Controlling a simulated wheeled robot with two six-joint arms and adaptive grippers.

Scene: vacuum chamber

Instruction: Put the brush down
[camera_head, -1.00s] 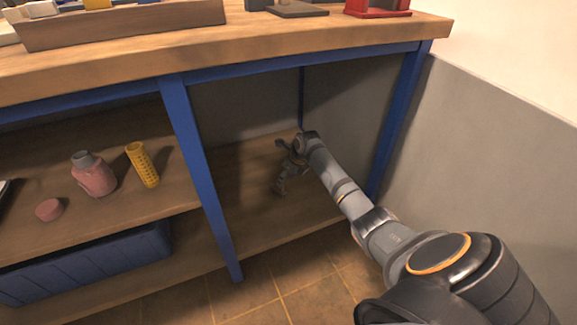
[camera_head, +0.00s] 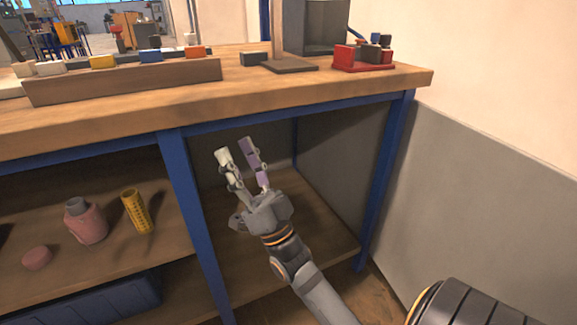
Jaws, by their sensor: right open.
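My right gripper (camera_head: 236,153) is in the right bay under the workbench, below the tabletop edge. Its two fingers point up, spread apart, with nothing between them. One finger looks pale and the other purplish. I cannot make out a brush anywhere in this view. My left gripper is not in view.
The wooden workbench (camera_head: 330,92) has blue legs (camera_head: 190,200). On the left lower shelf stand a pink bottle (camera_head: 88,226), a yellow perforated cylinder (camera_head: 137,212) and a pink round piece (camera_head: 37,257). A blue bin (camera_head: 90,305) sits below. A red holder (camera_head: 360,62) is on top.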

